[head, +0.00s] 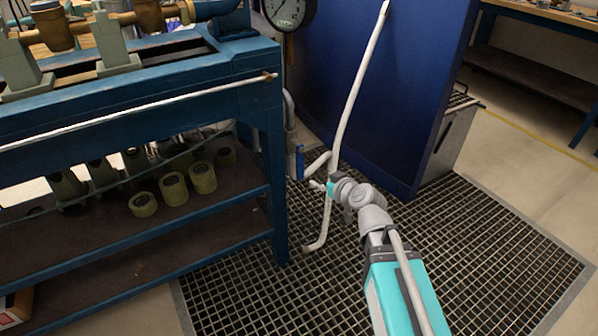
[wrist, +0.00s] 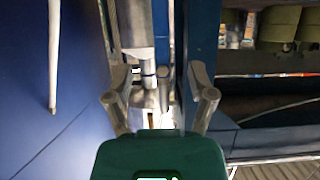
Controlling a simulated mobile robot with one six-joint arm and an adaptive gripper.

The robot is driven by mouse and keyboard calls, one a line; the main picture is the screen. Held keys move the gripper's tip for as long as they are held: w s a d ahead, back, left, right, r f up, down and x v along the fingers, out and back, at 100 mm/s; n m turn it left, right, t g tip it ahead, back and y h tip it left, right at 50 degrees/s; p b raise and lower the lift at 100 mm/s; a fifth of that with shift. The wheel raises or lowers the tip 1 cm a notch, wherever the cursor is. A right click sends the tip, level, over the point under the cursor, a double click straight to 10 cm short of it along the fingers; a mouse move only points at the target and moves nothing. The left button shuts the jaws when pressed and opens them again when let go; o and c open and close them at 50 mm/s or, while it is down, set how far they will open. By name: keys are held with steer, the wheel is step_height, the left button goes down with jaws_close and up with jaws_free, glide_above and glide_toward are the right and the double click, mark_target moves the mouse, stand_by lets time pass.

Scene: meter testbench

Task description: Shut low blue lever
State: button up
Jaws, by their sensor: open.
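The low blue lever (head: 300,162) stands upright on the pipework beside the bench's right leg in the head view. My gripper (head: 316,186) is just below and to the right of it there, small and partly hidden by my wrist. In the wrist view my gripper (wrist: 160,85) is open, with its two fingers apart. A grey metal pipe and fitting (wrist: 146,75) show between and beyond the fingers. I cannot make out the lever clearly in the wrist view, nor tell whether a finger touches it.
A blue bench (head: 270,180) stands close on the left, with several round fittings (head: 172,187) on its shelf. A white hose (head: 357,85) hangs by the blue panel (head: 410,90) behind my gripper. The floor grating (head: 470,250) at right is clear.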

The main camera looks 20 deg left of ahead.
mark_target(301, 170)
steer(key=shift+w+a, duration=0.1)
steer(key=shift+b+x, duration=2.65)
steer(key=shift+x, duration=4.15)
steer(key=shift+f, duration=0.1)
